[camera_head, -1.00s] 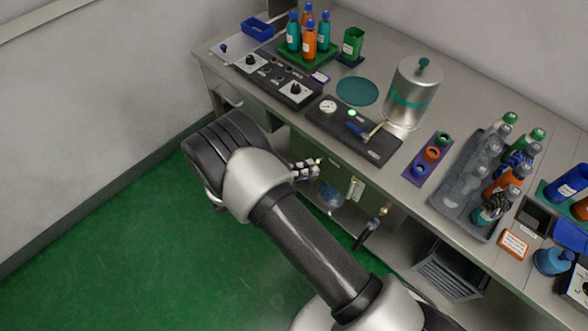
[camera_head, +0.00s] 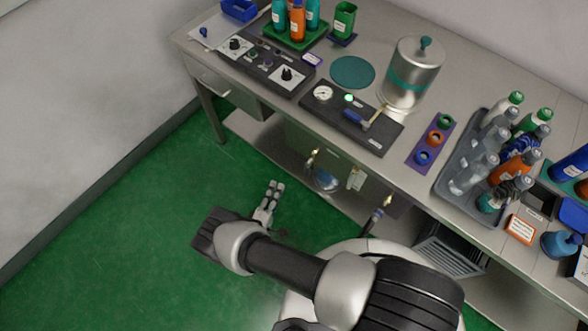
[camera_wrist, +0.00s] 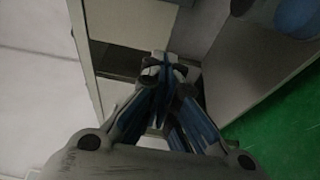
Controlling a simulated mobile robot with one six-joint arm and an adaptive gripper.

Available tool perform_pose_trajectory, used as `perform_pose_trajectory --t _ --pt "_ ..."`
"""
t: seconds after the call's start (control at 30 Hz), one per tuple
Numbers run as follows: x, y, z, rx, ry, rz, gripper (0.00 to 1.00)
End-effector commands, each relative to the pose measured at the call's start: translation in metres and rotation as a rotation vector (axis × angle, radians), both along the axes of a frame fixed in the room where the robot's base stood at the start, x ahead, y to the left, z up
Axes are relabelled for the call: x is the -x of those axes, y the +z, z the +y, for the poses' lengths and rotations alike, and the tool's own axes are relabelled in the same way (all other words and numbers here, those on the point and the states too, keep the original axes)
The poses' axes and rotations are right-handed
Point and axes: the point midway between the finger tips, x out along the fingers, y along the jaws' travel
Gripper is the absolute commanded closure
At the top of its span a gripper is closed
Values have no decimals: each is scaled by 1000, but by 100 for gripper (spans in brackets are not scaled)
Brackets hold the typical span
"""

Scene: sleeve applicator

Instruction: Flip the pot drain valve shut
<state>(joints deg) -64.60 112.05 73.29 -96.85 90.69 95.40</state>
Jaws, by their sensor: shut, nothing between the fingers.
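A steel pot (camera_head: 408,75) with a teal band and teal knob stands on the bench. A blue-handled lever (camera_head: 354,117) with a brass-coloured stem lies on the dark panel in front of it. Under the bench edge hang a brass fitting (camera_head: 313,158) and another brass fitting (camera_head: 387,201) with a dark handle (camera_head: 372,222) below. I cannot tell which of these is the pot drain valve, or its setting. My gripper (camera_head: 274,188) is shut and empty, in front of the bench and apart from the fittings. Its fingers (camera_wrist: 160,66) also show in the wrist view.
The dark panel (camera_head: 378,138) carries a gauge (camera_head: 323,93) and a green light (camera_head: 349,98). A grey bottle tray (camera_head: 451,190) stands to the right. A lower shelf (camera_head: 268,140) and a slotted dark crate (camera_head: 449,254) are under the bench. The green floor at left is clear.

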Motion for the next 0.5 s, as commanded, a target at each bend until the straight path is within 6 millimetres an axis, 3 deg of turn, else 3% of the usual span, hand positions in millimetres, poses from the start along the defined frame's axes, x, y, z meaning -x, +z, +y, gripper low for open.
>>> perform_pose_trajectory --t 0.27,0.5 --pt "-8 0 -3 1 -5 1 100" --pt "-49 -2 -19 0 -10 1 100"
